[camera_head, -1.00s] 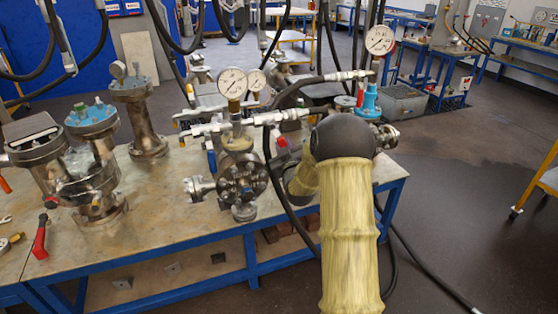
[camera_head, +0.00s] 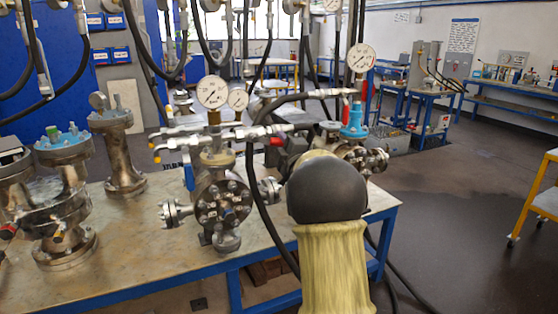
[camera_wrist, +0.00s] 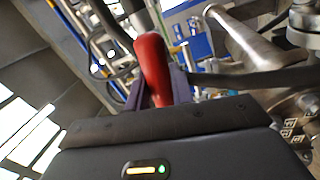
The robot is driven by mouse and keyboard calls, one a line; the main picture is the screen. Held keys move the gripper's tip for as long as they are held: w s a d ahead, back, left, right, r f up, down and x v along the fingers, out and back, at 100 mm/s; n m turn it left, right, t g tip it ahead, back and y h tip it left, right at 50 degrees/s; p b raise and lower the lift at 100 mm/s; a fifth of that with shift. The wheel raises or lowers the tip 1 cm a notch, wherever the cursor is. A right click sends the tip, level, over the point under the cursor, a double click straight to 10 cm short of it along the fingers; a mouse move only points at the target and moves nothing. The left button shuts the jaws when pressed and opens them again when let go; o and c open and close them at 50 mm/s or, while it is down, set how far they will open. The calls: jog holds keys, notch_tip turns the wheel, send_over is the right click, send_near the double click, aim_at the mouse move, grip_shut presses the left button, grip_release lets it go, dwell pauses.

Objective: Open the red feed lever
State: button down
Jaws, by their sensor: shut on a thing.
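The red lever (camera_wrist: 153,62) shows in the wrist view as a rounded red handle standing between the two dark fingers of my gripper (camera_wrist: 160,88). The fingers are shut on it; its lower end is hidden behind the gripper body. In the head view my arm's dark rounded joint and pale sleeve hide the gripper. A small red part (camera_head: 277,141) shows just left of that joint, beside the flanged vessel (camera_head: 222,200) with gauges; I cannot tell if it is the same lever.
The blue-framed bench (camera_head: 130,265) carries several steel vessels at left. A round gauge (camera_head: 213,92) rises above the middle vessel. A black hose (camera_head: 258,190) hangs close left of my arm. Open floor (camera_head: 470,230) lies at right, with a yellow cart (camera_head: 545,200) at its edge.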

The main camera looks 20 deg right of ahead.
jog(key=shift+r+n+y+b, duration=0.4)
jog(key=shift+r+n+b, duration=0.4)
jog(key=shift+n, duration=0.6)
jog(key=c, duration=1.3)
grip_release()
jog(key=shift+o, duration=0.2)
jog(key=shift+s, duration=0.1)
jog(key=s+f+b, duration=0.2)
jog(key=s+f, duration=0.1)
jog(key=s, duration=1.4)
jog(key=shift+f, duration=0.2)
